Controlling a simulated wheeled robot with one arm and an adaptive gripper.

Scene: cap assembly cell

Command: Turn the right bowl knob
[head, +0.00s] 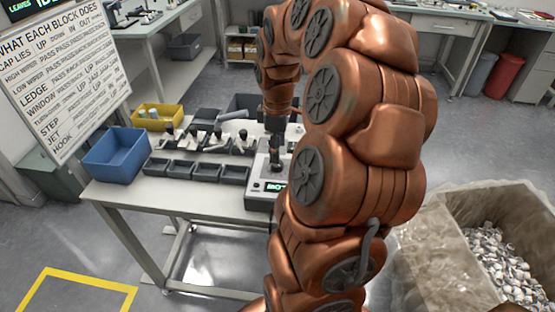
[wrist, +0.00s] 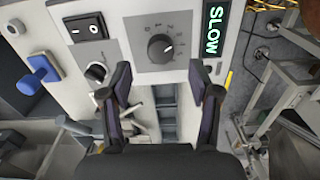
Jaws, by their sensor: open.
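A light control panel (wrist: 214,22) fills the top of the wrist view. A dark round knob (wrist: 160,48) with a white pointer mark sits on a grey dial plate with printed marks around it. A smaller dark knob (wrist: 97,72) sits to its left, below a black rocker switch (wrist: 87,27). I cannot tell from labels which one is the right bowl knob. My gripper (wrist: 160,88) is open and empty, its fingertips below the dial knob in the picture, one on each side. In the head view my gripper (head: 275,147) is over the panel (head: 256,190), partly hiding it.
A green display (wrist: 213,30) reads SLOW. A blue-handled part (wrist: 38,75) is at left in the wrist view. In the head view, a blue bin (head: 115,155), a yellow bin (head: 157,117) and several dark trays (head: 195,172) crowd the table left of the panel.

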